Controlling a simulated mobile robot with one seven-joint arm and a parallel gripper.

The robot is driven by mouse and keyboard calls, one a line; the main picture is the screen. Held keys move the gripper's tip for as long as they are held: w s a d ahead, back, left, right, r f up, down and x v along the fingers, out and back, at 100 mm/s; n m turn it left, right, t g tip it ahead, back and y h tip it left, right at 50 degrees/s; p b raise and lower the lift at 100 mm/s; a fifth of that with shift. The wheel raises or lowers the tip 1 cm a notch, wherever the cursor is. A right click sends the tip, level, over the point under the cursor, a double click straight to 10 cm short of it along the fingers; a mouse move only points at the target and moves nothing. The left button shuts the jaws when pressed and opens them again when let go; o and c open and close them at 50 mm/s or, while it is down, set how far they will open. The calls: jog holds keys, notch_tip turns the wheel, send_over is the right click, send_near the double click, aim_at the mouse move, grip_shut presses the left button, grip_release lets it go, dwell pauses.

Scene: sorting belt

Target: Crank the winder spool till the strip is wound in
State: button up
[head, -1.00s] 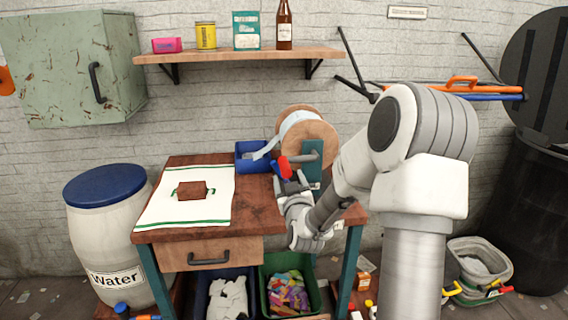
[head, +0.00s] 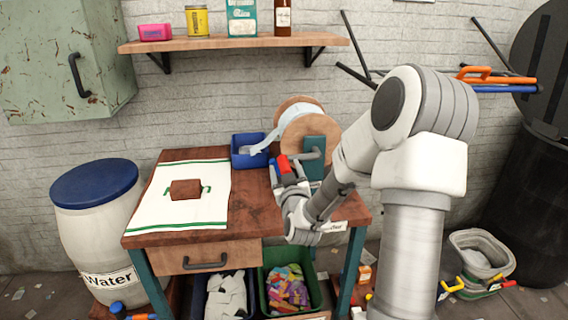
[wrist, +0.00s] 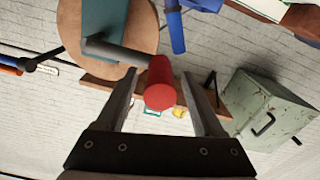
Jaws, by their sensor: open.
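The winder spool (head: 306,132) has wooden discs and stands at the back right of the workbench on a teal post (head: 314,165). A pale strip (head: 264,143) runs from it down to the blue bin (head: 240,157). The grey crank arm ends in a red handle (head: 283,164). In the wrist view the red handle (wrist: 160,85) lies between the two fingers of my gripper (wrist: 166,90), with gaps on both sides. My gripper (head: 287,179) is open around the handle, in front of the spool. Its fingertips are hard to make out in the head view.
A white cloth with a brown block (head: 185,189) lies on the left of the workbench (head: 254,200). A wall shelf (head: 235,43) with several items hangs above. A water barrel (head: 98,225) stands at left, and bins sit under the bench.

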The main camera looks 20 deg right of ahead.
jog(key=shift+w+d, duration=0.1)
jog(key=shift+w, duration=0.15)
grip_shut()
dwell(0.4)
dwell(1.1)
